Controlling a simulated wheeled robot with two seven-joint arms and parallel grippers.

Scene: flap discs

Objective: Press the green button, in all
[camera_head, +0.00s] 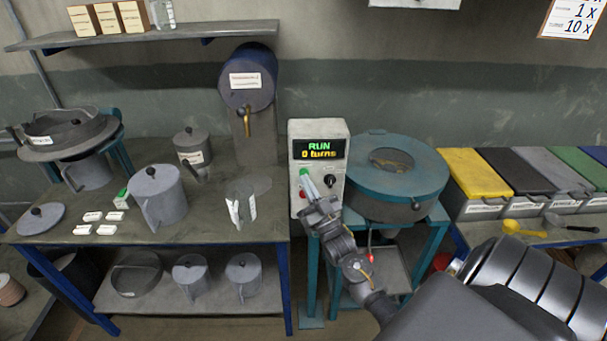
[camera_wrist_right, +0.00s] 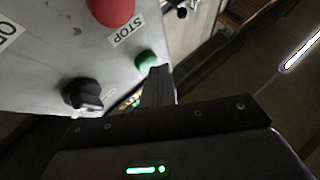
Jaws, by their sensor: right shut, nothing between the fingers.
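The green button (camera_wrist_right: 147,60) sits on the face of a light grey control box (camera_head: 318,133). The box's display (camera_head: 319,149) reads "RUN" and "0 turns". My left gripper is not in view.
A red STOP button (camera_wrist_right: 112,10) and a black knob (camera_wrist_right: 82,93) are on the same box face. A round teal machine (camera_head: 398,170) stands right of the box. A table (camera_head: 220,212) with grey jugs is to the left. Coloured-lid bins (camera_head: 475,172) stand at right.

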